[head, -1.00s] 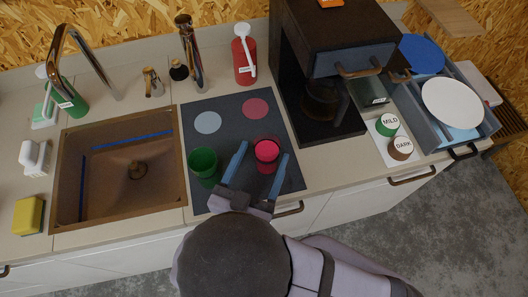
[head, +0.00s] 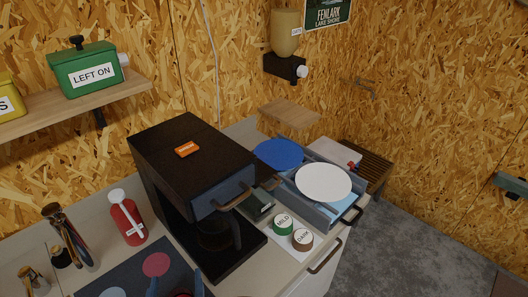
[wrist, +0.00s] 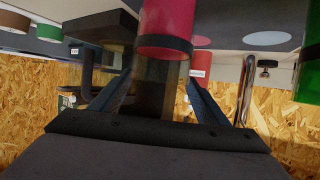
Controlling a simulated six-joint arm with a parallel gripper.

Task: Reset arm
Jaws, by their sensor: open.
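My gripper (head: 175,277) is at the bottom edge of the head view, with only its blue fingertips showing over the dark mat (head: 125,272). In the wrist view my gripper (wrist: 160,78) is open, its two fingers apart. A red cup (wrist: 165,22) shows ahead of the gap between the fingers; I cannot tell whether they touch it. Part of a green cup (wrist: 309,75) is at the right edge of the wrist view. The rest of my arm is out of the head view.
A coffee machine (head: 185,150) with a jug stands right of the mat. A red bottle (head: 127,220) is behind the mat. MILD (head: 283,223) and DARK (head: 303,239) pods sit on a white card.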

